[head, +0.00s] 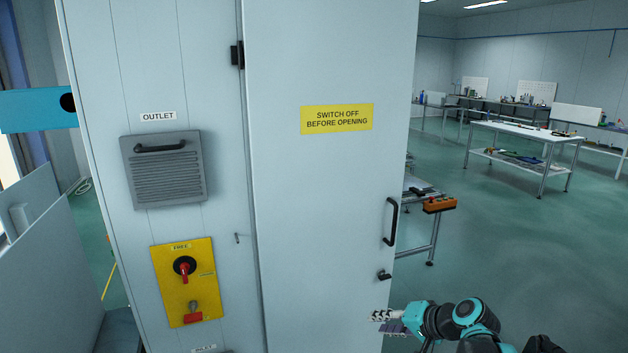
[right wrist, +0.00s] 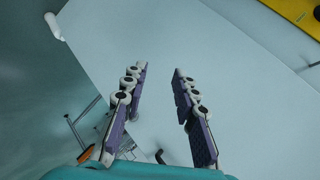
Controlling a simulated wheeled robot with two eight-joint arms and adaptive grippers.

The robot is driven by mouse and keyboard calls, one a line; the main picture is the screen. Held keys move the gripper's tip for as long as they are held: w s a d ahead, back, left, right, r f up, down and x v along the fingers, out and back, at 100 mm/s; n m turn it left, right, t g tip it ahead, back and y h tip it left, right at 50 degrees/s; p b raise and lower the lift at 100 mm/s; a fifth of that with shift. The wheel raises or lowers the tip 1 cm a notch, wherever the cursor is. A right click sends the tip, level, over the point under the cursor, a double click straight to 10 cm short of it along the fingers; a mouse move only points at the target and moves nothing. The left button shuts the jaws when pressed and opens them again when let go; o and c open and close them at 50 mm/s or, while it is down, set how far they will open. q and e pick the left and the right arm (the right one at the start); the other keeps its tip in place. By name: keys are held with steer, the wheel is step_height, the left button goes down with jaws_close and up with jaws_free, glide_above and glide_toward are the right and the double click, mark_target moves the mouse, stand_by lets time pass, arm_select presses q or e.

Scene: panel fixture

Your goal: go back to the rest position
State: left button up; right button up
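My right gripper (head: 384,316) is low at the right in the head view, beside the lower right edge of the grey cabinet door (head: 325,200). In the right wrist view its two purple-padded fingers (right wrist: 160,75) stand apart with nothing between them. The gripper is open and empty. The door's black handle (head: 390,222) is above the gripper, apart from it. My left gripper is not in the head view.
The cabinet carries a yellow switch panel (head: 184,282) with a red-handled rotary switch, and a grey vented cover (head: 163,170). A bench with an orange box (head: 439,204) stands behind the door. Green floor (head: 500,235) is open at right.

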steer(key=s+f+n+h, duration=0.2)
steer(key=s+h, duration=0.1)
steer(key=s, duration=0.9)
steer(key=s+f+n+h, duration=0.3)
steer(key=s, duration=0.9)
steer(key=shift+s+d+g+h, duration=0.15)
steer(key=shift+d+g+h, duration=0.15)
steer(key=shift+d, duration=0.1)
steer(key=shift+f, duration=0.1)
